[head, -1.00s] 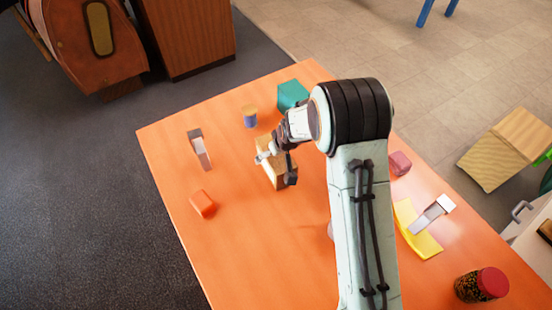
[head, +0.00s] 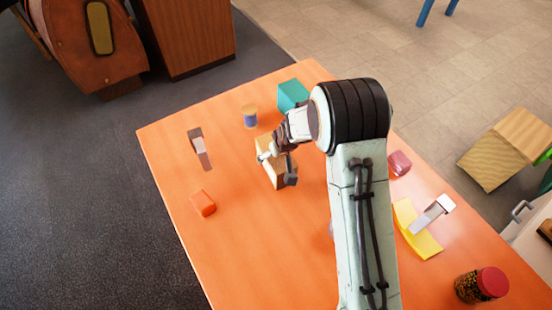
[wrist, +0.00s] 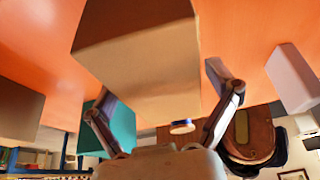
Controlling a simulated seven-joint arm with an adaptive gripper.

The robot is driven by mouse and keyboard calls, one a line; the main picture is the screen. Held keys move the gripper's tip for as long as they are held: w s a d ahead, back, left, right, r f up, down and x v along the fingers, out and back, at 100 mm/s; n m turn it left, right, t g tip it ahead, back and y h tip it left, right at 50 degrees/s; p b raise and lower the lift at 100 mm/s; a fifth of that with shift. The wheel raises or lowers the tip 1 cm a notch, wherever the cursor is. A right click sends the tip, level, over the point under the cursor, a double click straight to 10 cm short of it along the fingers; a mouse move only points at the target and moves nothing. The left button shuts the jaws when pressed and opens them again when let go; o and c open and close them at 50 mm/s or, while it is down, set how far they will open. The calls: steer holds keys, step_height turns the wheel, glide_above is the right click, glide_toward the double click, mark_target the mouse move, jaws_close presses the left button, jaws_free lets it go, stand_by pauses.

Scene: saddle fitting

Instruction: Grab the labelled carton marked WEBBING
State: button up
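A tan carton (head: 268,172) stands on the orange table, left of my arm in the head view. It fills the upper middle of the wrist view (wrist: 140,55). I can read no WEBBING label on the faces I see. My gripper (head: 277,168) is over the carton, with a finger at either side of it. In the wrist view my gripper (wrist: 165,100) looks open, with a gap between the carton and the right finger. The left finger's tip is partly covered by the carton, so contact there cannot be told.
A teal box (head: 292,95) and a spool (head: 249,117) stand behind the carton. Right of my arm are a pink block (head: 400,162), a yellow piece (head: 420,238) and a red-lidded jar (head: 482,285).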

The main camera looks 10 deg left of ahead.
steer(key=c, duration=0.8)
